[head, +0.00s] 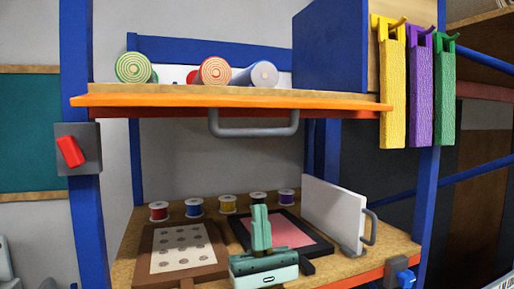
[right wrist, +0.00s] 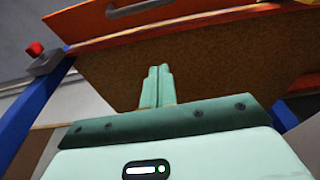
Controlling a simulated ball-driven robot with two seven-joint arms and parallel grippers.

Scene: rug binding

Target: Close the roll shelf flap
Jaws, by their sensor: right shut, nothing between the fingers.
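The roll shelf flap (head: 235,101) is an orange panel along the front of the upper shelf, seen nearly edge-on in the head view, so it stands open, out from the shelf. Its grey bar handle (head: 253,132) hangs below it. The right wrist view shows the flap (right wrist: 200,14) and handle (right wrist: 138,8) from below. My right gripper (head: 261,210) is shut and empty, fingers pointing up, below the flap and apart from it. Its fingers also show in the right wrist view (right wrist: 158,70). A pale piece at the lower left edge may be my left gripper (head: 5,262), mostly cut off.
Several rolls (head: 215,71) lie on the upper shelf. Spools (head: 228,203), a perforated board (head: 180,248) and a white upright panel (head: 333,214) stand on the lower shelf. Yellow, purple and green strips (head: 392,85) hang at right. A red switch (head: 70,151) is on the left post.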

